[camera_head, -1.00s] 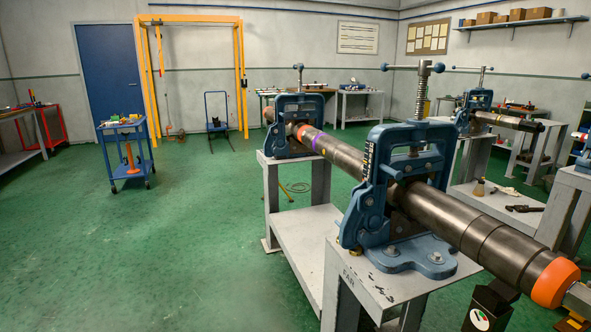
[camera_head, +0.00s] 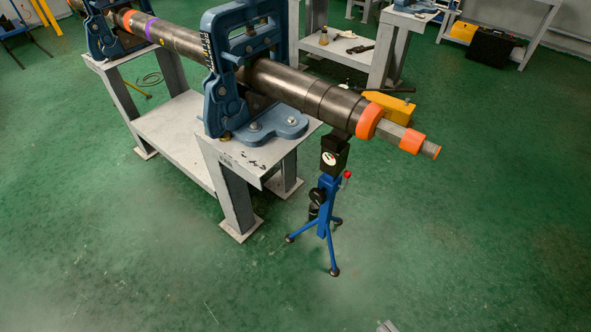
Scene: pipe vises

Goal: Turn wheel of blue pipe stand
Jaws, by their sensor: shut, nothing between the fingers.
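The blue pipe stand (camera_head: 325,208) is a blue tripod standing upright on the green floor. Its black head (camera_head: 334,153), with a small round emblem, is under the right end of the long pipe (camera_head: 300,90). A dark round wheel (camera_head: 317,195) shows on the left side of the post; its details are too small to tell. A small red knob (camera_head: 347,174) is on the right side of the post. Only a small grey tip of my gripper (camera_head: 387,326) shows at the bottom edge, well below the stand and apart from it. It looks shut and empty.
The pipe runs through a blue vise (camera_head: 240,60) on a grey bench (camera_head: 250,150) left of the stand. Its orange-banded end (camera_head: 411,141) overhangs to the right. A yellow case (camera_head: 388,110) lies behind. The floor in front and right is clear.

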